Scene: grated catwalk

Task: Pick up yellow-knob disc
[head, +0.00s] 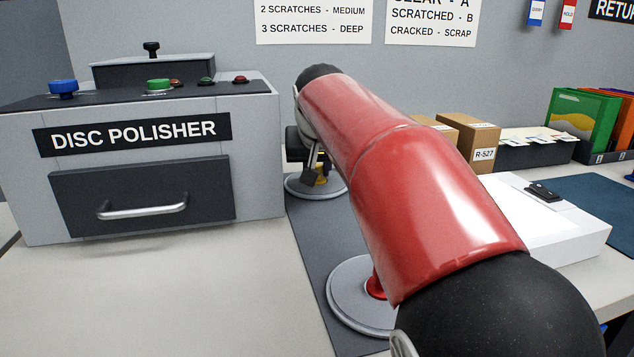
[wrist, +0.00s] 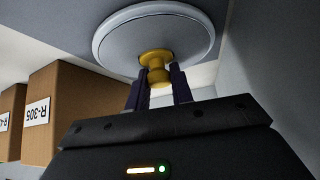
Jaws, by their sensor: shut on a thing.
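The yellow-knob disc is a round grey disc with a pale rim and a yellow knob. In the head view its disc (head: 305,188) lies at the far end of the dark mat, with its knob (head: 321,174) partly hidden by my gripper (head: 314,170). In the wrist view the disc (wrist: 120,42) fills the top middle, and my gripper's two fingers (wrist: 157,82) are shut on its yellow knob (wrist: 156,66). I cannot tell whether the disc is touching the mat. My red arm hides part of the mat.
A red-knob disc (head: 352,302) lies nearer on the dark mat (head: 308,240). The disc polisher (head: 250,150), with its drawer (head: 140,200) shut, stands close on the left. Cardboard boxes (head: 471,138) and a white case (head: 560,232) are to the right. The front-left counter is clear.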

